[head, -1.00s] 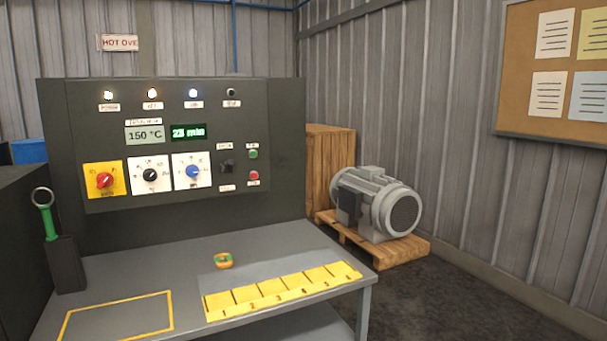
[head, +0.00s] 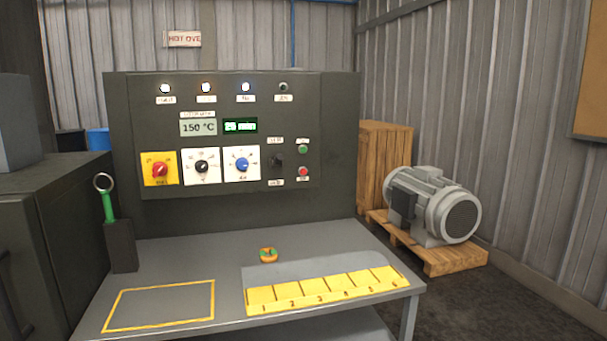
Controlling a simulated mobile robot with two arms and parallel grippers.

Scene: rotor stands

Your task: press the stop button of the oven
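The oven's control panel (head: 235,185) stands upright at the back of a grey bench in the head view. A small red button (head: 303,171) is at the panel's lower right, with a small label under it too blurred to read. A green button (head: 303,149) sits above it. Left of them is a black switch (head: 277,160). One display (head: 198,128) reads 150 °C; a green-lit display (head: 240,126) is beside it. Three of the lamps on top are lit and the right one is dark. Neither of my grippers is in view.
The grey bench (head: 200,258) carries a small orange and green ring (head: 268,255), a numbered yellow strip (head: 325,291) and a yellow-outlined area. A green-handled tool (head: 108,205) stands at its left. A dark cabinet (head: 45,240) is at left. A motor (head: 433,205) on a pallet is at right.

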